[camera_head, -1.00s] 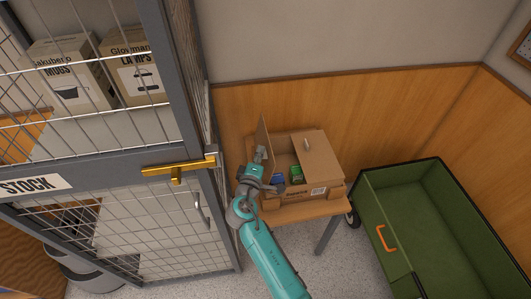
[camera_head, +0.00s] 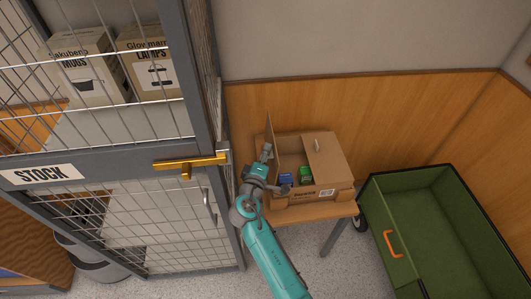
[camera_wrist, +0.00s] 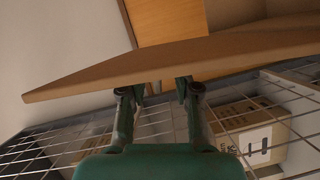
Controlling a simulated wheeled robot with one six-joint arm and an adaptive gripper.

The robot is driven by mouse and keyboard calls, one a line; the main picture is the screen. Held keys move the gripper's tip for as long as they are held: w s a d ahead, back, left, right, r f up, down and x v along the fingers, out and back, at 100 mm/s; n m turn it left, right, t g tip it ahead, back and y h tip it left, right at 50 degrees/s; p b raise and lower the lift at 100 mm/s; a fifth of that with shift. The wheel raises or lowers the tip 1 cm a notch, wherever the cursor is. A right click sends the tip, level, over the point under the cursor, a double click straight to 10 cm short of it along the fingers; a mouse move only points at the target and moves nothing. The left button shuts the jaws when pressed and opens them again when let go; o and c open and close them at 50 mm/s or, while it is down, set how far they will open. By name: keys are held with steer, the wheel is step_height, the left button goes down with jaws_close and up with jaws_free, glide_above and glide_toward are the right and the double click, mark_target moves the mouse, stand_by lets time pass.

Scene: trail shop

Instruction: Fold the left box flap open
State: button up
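The cardboard box (camera_head: 331,184) stands open on a small wooden table. Its left flap (camera_head: 271,136) stands nearly upright along the box's left side. The right flap (camera_head: 324,160) slopes over the right part of the opening. My gripper (camera_head: 266,151) is at the box's left side, close to the left flap. In the wrist view the left flap (camera_wrist: 170,62) crosses just beyond the fingers, and my gripper (camera_wrist: 157,92) is open with a clear gap between its fingers. The fingertips are partly hidden at the flap's edge, so I cannot tell whether they touch it.
Blue (camera_head: 286,179) and green (camera_head: 306,174) items sit inside the box. A wire stock cage (camera_head: 206,75) with a brass latch (camera_head: 190,162) stands close on the left. A green cart (camera_head: 425,235) stands at the right. The wood-panelled wall (camera_head: 400,110) is behind the table.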

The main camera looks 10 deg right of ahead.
steer(key=v, duration=1.2)
steer(key=shift+r, duration=0.1)
